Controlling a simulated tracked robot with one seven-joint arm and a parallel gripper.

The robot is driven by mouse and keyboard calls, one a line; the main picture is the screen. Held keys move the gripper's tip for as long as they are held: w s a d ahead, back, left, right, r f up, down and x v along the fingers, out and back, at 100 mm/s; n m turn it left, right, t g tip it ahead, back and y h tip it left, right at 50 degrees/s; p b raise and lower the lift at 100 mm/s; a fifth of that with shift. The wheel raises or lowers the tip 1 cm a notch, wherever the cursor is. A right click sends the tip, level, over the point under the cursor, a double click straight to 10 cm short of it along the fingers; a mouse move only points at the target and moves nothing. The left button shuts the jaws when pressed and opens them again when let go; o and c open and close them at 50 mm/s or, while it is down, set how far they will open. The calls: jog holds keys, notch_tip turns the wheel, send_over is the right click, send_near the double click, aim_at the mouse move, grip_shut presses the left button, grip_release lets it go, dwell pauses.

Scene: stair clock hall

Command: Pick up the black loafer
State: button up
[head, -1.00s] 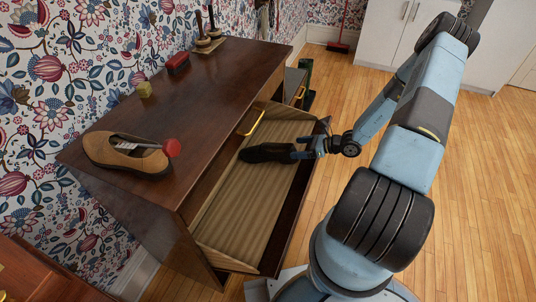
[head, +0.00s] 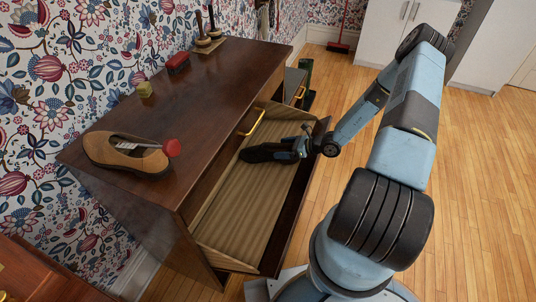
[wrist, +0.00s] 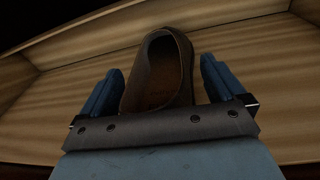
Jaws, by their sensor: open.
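The black loafer (head: 262,153) lies in the open drawer (head: 235,215), near its far end. In the wrist view the loafer (wrist: 184,72) shows its dark opening and brown inside. My gripper (head: 294,147) is inside the drawer at the loafer's right end. In the wrist view my gripper's two blue fingers (wrist: 160,85) stand apart, one on each side of the loafer. The gripper's base hides the loafer's near end.
A tan shoe (head: 127,153) with a red-ended tool in it, a yellow cube (head: 145,90), a red brush (head: 178,64) and upright stands (head: 206,38) are on the dresser top (head: 190,110). The drawer walls surround my gripper. Wood floor (head: 490,200) is clear at right.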

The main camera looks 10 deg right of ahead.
jog(key=c, duration=1.8)
